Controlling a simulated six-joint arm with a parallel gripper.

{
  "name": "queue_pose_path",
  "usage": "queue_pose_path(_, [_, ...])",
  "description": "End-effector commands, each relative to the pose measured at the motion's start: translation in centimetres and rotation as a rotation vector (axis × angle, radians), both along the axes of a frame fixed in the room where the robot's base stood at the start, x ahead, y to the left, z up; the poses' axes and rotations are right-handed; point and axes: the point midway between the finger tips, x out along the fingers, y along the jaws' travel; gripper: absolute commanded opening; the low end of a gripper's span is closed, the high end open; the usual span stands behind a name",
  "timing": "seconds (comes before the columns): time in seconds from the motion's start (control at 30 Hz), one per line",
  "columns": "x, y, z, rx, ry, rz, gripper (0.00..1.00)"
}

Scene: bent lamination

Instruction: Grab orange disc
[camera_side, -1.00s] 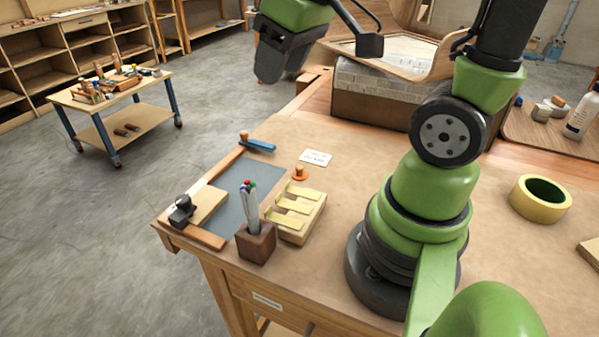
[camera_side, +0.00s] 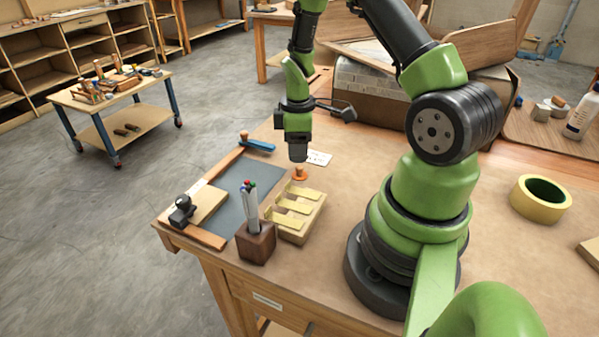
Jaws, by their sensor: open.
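The orange disc (camera_side: 301,175) lies on the workbench and has a small knob standing up from its middle. It sits behind the wooden block with yellow strips. My gripper (camera_side: 298,158) points straight down just above the disc's knob. Its jaws are open, though the fingers look small and dark from this side. I cannot tell whether the fingertips reach down around the knob or end above it.
A grey mat (camera_side: 228,190) lies left. A yellow tape roll (camera_side: 540,199) lies far right.

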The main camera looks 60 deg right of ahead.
Motion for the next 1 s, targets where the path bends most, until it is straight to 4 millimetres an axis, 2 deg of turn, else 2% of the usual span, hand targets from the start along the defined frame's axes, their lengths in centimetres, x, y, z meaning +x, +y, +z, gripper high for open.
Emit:
queue_pose_path(0.4, [-0.5, 0.2, -5.1, 0.001, 0.0, -0.002, 0.48])
queue_pose_path(0.7, [-0.4, 0.2, -5.5, 0.0, -0.001, -0.002, 0.48])
queue_pose_path(0.83, [-0.4, 0.2, -5.5, 0.0, -0.001, -0.002, 0.18])
queue_pose_path(0.87, [-0.4, 0.2, -5.5, 0.0, -0.001, -0.002, 0.14])
queue_pose_path(1.0, [-0.4, 0.2, -5.5, 0.0, -0.001, -0.002, 0.14])
